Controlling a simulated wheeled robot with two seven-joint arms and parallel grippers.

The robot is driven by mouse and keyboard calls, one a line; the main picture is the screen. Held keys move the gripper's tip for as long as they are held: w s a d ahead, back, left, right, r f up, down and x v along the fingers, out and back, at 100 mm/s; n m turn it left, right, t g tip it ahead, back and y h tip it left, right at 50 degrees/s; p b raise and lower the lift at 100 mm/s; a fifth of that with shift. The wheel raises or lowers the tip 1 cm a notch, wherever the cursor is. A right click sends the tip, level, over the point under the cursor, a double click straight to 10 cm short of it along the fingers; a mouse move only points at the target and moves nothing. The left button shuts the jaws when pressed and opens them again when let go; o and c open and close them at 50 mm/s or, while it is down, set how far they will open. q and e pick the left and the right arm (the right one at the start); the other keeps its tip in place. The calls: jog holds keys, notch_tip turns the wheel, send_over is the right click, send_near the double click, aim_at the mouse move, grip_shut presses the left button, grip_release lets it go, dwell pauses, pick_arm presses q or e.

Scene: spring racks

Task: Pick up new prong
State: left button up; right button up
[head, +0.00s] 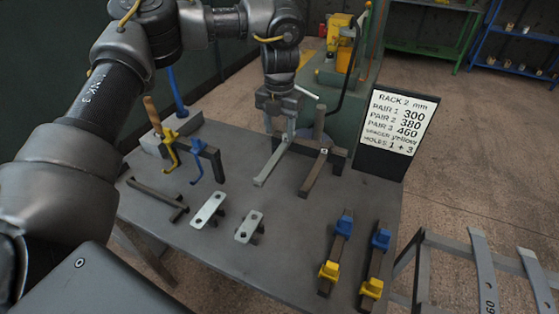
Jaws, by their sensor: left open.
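Two long prongs lie on the grey workbench, both reaching toward its back edge. One is a clean light grey prong (270,166); the other is a brown, duller prong (313,174) just to its right. I take the light grey one for the new prong by its look. My left gripper (284,112) is above the far end of the light grey prong, pointing down, open. I cannot tell whether its fingers touch the prong. The far ends of both prongs are partly hidden or crowded by a dark bracket and the gripper. My right gripper is not in view.
The workbench (283,220) also holds two pale plates, a dark bar, and two dark bars with blue and yellow clamps (335,252). Yellow and blue hooks (194,170) hang at left. A sign (394,125) stands at the back right. A rack (485,275) is at lower right.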

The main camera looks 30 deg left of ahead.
aim_at(279, 151)
pick_arm(q)
notch_tip(279, 151, down, 5)
jog(key=shift+a+f, duration=0.1)
jog(key=shift+f, duration=0.2)
jog(key=shift+f+p, duration=0.25)
jog(key=shift+p, duration=0.05)
notch_tip(279, 151, down, 4)
jog(key=shift+r+p, duration=0.15)
jog(key=shift+p, duration=0.45)
jog(key=shift+f, duration=0.5)
jog(key=c, duration=0.9)
grip_shut()
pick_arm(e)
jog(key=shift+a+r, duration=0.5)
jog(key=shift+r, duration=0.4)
pick_arm(q)
jog(key=shift+w+r, duration=0.1)
jog(key=shift+r, duration=0.05)
